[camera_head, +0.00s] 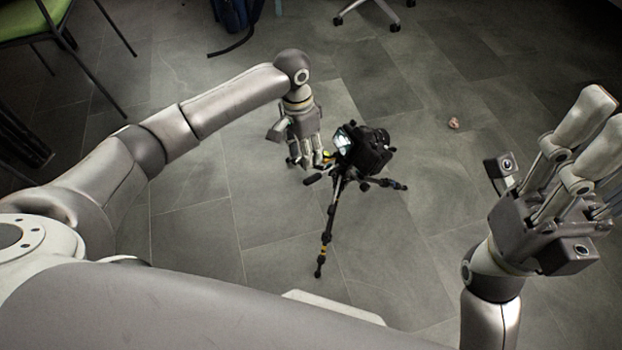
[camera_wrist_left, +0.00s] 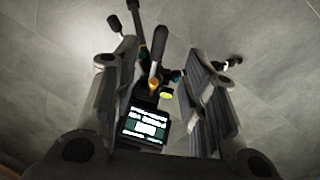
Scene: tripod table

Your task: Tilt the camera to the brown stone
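The black camera (camera_head: 367,149) sits on a tripod (camera_head: 328,228) on the floor, its lit screen facing left. The screen also shows in the left wrist view (camera_wrist_left: 143,131). The brown stone (camera_head: 454,123) is a small lump on the floor, right of the camera and farther back. My left gripper (camera_head: 308,163) is beside the tripod head, left of the camera. In the left wrist view its fingers (camera_wrist_left: 160,80) are apart, with the tripod's dark handle (camera_wrist_left: 155,58) showing in the gap. I cannot tell whether they touch it. My right gripper (camera_head: 600,125) is raised at the right, empty, fingers apart.
The spread tripod legs, one ending near the front (camera_head: 319,270), take up floor below the camera. A green chair (camera_head: 30,22) stands at the back left, a wheeled chair base (camera_head: 378,12) and a blue bag (camera_head: 235,14) at the back. The grey floor around the stone is clear.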

